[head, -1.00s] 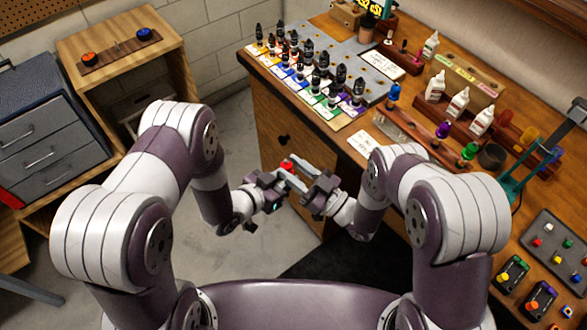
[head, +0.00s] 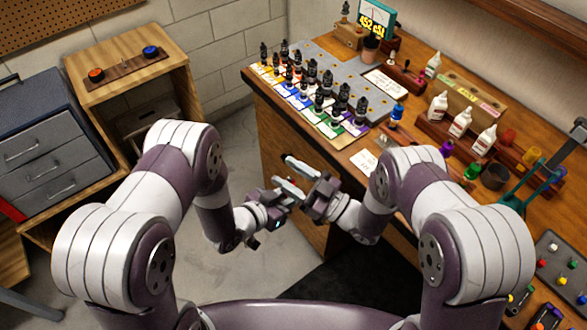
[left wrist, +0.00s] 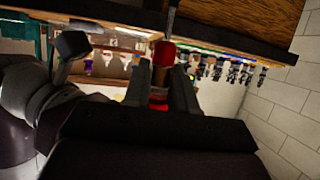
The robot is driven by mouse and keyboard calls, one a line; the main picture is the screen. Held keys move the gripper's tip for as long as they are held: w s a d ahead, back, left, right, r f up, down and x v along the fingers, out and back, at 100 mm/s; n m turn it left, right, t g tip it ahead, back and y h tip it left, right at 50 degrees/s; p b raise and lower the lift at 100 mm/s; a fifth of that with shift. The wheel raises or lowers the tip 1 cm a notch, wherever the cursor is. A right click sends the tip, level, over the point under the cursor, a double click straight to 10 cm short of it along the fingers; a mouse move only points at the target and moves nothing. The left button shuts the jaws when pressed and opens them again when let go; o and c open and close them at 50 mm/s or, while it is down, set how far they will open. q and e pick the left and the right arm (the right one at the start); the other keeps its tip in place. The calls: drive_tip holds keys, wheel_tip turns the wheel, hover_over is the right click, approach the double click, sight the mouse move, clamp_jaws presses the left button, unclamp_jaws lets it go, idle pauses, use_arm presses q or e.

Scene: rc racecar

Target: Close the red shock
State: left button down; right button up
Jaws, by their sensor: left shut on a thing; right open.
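The red shock (left wrist: 163,54) shows in the left wrist view between the fingers of my left gripper (left wrist: 160,75). A thin grey rod runs up from its red end to the top of the picture. My left gripper (head: 284,190) is shut on it, in front of the bench's drawer side in the head view. My right gripper (head: 302,175) is open, close beside the left one. Part of my right gripper also shows at the left of the left wrist view, apart from the red end. Whether the shock is open or closed is unclear.
The wooden bench at the right holds a coloured board with several black-topped shocks (head: 311,70), white bottles (head: 460,122) and a teal stand (head: 530,185). A side shelf (head: 112,72) carries a red and a blue button. Floor between shelf and bench is clear.

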drive_tip(key=w+a+r+n+g+y, duration=0.1)
drive_tip(key=a+r+n+g, duration=0.5)
drive_tip(key=n+g, duration=0.65)
drive_tip(key=w+d+f+t+h, duration=0.1)
drive_tip(key=w+f+t+h, duration=0.1)
drive_tip(key=w+t+h, duration=1.3)
drive_tip(key=s+d+n+g+h, duration=0.1)
drive_tip(key=s+g, duration=0.3)
drive_tip(key=s, duration=0.1)
drive_tip(key=s+d+r+n+g+h, duration=0.1)
drive_tip(key=s+d+n+g+h, duration=0.1)
drive_tip(key=s+g, duration=0.2)
drive_tip(key=s+d+r+n+g+h, duration=0.1)
drive_tip(key=s+g, duration=0.3)
drive_tip(key=s, duration=0.2)
drive_tip(key=shift+s+d+r+n+h, duration=0.15)
drive_tip(key=shift+d+n+h, duration=0.1)
drive_tip(key=shift+d+h, duration=0.15)
drive_tip(key=shift+f, duration=4.05)
